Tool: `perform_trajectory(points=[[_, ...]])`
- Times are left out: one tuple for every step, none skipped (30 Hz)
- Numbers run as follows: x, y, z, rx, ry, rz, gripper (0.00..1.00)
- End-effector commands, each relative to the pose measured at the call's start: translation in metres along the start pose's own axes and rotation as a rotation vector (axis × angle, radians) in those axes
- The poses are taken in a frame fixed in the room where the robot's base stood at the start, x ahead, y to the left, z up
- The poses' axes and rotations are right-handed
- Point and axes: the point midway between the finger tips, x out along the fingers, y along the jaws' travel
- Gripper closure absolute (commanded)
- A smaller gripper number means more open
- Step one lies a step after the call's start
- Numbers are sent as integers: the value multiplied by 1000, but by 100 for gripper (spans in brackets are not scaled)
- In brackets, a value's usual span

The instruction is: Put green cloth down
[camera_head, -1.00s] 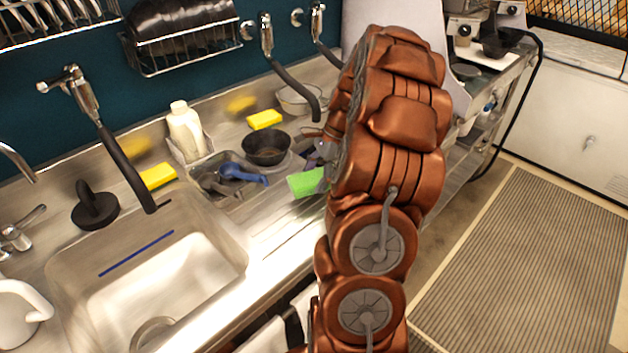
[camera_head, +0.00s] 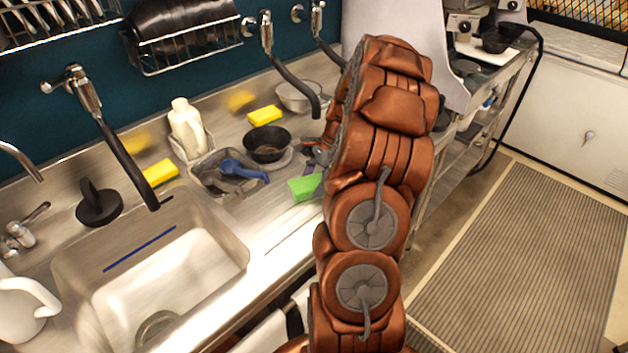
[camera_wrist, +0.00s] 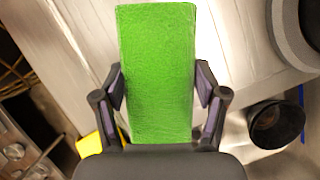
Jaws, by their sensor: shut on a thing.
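The green cloth (camera_wrist: 157,70) is a flat rectangular piece between the fingers of my gripper (camera_wrist: 160,90) in the wrist view. My gripper is shut on it, with one dark finger against each long side. In the head view the green cloth (camera_head: 305,186) shows beside my copper-coloured arm, at or just above the steel counter (camera_head: 270,225). I cannot tell whether it touches the counter. My arm hides most of my gripper in that view.
A dark bowl (camera_head: 267,143), a grey tray (camera_head: 208,174) with a blue-handled tool (camera_head: 243,170), a white bottle (camera_head: 187,128) and yellow sponges (camera_head: 265,115) stand behind. The sink (camera_head: 150,262) is at left. Bare counter lies left of the cloth.

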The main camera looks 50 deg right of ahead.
Motion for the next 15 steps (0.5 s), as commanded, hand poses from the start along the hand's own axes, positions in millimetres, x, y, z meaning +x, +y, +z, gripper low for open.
perform_trajectory(points=[[0, 0, 0, 0, 0, 0, 25], [0, 0, 0, 0, 0, 0, 22], [0, 0, 0, 0, 0, 0, 18], [0, 0, 0, 0, 0, 0, 15], [0, 0, 0, 0, 0, 0, 12], [0, 0, 0, 0, 0, 0, 7], [0, 0, 0, 0, 0, 0, 4], [0, 0, 0, 0, 0, 0, 3], [0, 0, 0, 0, 0, 0, 3], [0, 0, 0, 0, 0, 0, 3], [0, 0, 0, 0, 0, 0, 3], [0, 0, 0, 0, 0, 0, 3], [0, 0, 0, 0, 0, 0, 3], [0, 0, 0, 0, 0, 0, 3], [0, 0, 0, 0, 0, 0, 3]])
